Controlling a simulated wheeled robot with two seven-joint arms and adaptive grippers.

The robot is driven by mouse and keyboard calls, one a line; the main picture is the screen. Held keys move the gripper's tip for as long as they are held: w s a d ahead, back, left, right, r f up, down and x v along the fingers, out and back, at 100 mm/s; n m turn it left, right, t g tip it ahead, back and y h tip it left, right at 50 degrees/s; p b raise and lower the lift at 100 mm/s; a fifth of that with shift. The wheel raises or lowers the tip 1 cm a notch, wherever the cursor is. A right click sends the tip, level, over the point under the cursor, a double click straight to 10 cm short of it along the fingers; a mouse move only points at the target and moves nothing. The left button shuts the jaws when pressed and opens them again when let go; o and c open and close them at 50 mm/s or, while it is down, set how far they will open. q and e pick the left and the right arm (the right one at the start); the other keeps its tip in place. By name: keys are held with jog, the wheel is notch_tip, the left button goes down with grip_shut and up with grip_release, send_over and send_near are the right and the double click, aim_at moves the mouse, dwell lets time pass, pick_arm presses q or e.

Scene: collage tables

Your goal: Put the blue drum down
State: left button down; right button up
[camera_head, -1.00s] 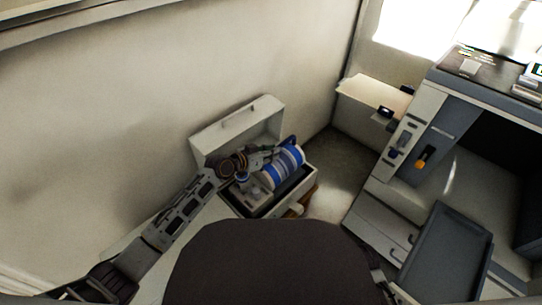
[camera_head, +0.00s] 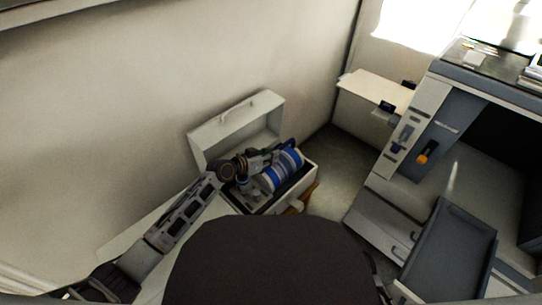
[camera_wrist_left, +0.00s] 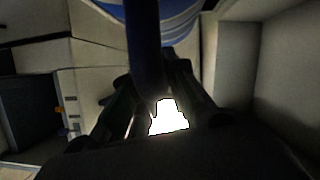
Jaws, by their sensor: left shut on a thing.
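The blue drum (camera_head: 281,170), with white bands, lies tilted in or just over the open pale case (camera_head: 262,206); whether it touches the case floor is hidden. My left gripper (camera_head: 287,148) reaches in from the left and is at the drum's upper side. In the left wrist view a dark blue bar, seemingly the drum's handle (camera_wrist_left: 145,35), stands between my left gripper's fingers (camera_wrist_left: 152,80), which are shut on it. The drum's striped side (camera_wrist_left: 180,20) shows at the top of that view. My right gripper is not in view.
The case's raised lid (camera_head: 238,122) stands behind the drum against the wall. A pale shelf (camera_head: 375,90) juts out at the back. A grey machine (camera_head: 425,150) and a dark tray (camera_head: 447,250) stand at the right. Bare floor shows between case and machine.

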aim_at(269, 173)
pick_arm(q)
jog(key=shift+f+b, duration=0.3)
jog(key=shift+f, duration=0.2)
jog(key=shift+f+b, duration=0.35)
jog(key=shift+f, duration=0.65)
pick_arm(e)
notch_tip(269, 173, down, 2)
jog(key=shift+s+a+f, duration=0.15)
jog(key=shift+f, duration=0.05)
pick_arm(q)
jog(key=c, duration=1.8)
grip_release()
jog(key=shift+f, duration=0.3)
jog(key=shift+c, duration=0.2)
jog(key=o, duration=0.4)
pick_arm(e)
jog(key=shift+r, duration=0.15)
pick_arm(q)
jog(key=shift+r, duration=0.1)
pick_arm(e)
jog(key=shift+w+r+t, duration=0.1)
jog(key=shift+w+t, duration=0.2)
